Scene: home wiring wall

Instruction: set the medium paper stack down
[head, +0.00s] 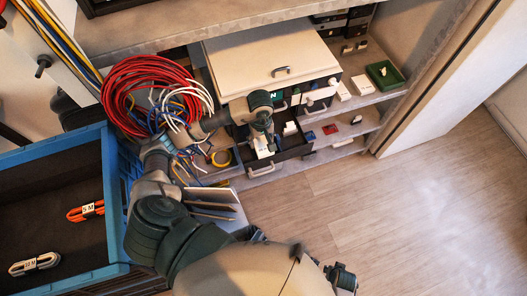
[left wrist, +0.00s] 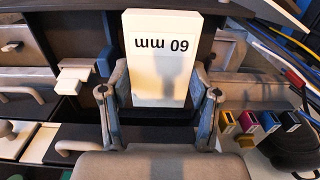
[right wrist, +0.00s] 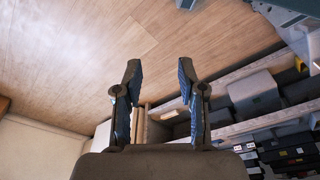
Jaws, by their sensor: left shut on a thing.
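The medium paper stack is a white block marked "60 mm", seen upside down in the left wrist view (left wrist: 160,75). My left gripper (left wrist: 160,98) is shut on it, with one finger at each side of its lower part. In the head view my left gripper (head: 264,138) reaches down over an open dark drawer (head: 292,146) below a white cabinet. White shows beneath its fingers there, but I cannot tell whether the stack touches the drawer floor. My right gripper (right wrist: 160,85) is open and empty, with bare wood floor beyond it.
Small white blocks (left wrist: 75,75) lie left of the stack in the left wrist view, and several coloured cartridges (left wrist: 250,122) stand to the right. Red coiled cable (head: 140,85) hangs beside my left arm. A blue-rimmed crate (head: 115,195) stands at left. The wood floor is clear.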

